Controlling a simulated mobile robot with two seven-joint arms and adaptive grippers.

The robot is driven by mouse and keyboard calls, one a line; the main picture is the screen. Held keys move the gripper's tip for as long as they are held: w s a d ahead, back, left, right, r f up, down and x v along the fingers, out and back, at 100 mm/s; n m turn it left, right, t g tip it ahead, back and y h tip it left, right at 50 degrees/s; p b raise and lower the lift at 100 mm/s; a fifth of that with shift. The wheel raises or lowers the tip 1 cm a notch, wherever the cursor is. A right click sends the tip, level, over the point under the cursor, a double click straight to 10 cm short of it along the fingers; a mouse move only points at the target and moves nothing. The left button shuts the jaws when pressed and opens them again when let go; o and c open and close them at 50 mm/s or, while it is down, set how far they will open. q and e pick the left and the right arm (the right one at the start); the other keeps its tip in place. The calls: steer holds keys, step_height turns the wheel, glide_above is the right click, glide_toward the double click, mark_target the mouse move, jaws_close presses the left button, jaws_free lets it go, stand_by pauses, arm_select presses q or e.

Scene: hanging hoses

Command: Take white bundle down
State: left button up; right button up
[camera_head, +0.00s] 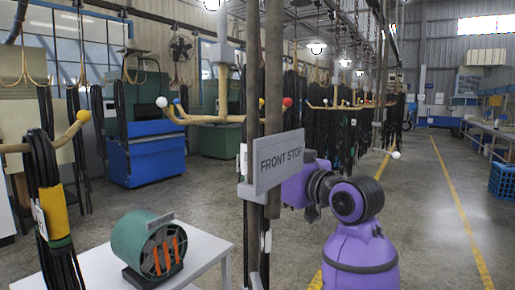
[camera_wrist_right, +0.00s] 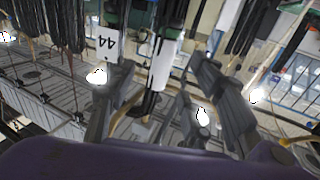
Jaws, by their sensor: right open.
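In the right wrist view a bundle with a white wrap (camera_wrist_right: 162,64) hangs between the fingers of my right gripper (camera_wrist_right: 158,82). Dark hose ends show below the wrap and a green band above it. A white tag marked 44 (camera_wrist_right: 107,44) hangs just left of it. My right gripper is open, one dark finger on each side; I cannot tell whether either touches the bundle. In the head view my purple right arm stands right of the FRONT STOP sign (camera_head: 279,160), and its gripper is largely hidden behind the sign and post. My left gripper is not in view.
A dark bundle with a yellow wrap (camera_head: 51,212) hangs at the left on a wooden peg. Several dark hose bundles (camera_head: 335,130) hang behind the sign.

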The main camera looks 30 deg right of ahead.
steer(key=w, duration=0.7)
steer(key=shift+w+a+r, duration=0.25)
steer(key=shift+w+r, duration=0.1)
steer(key=shift+r, duration=0.05)
steer(key=shift+c, duration=0.2)
jaws_close()
steer(key=shift+r, duration=0.15)
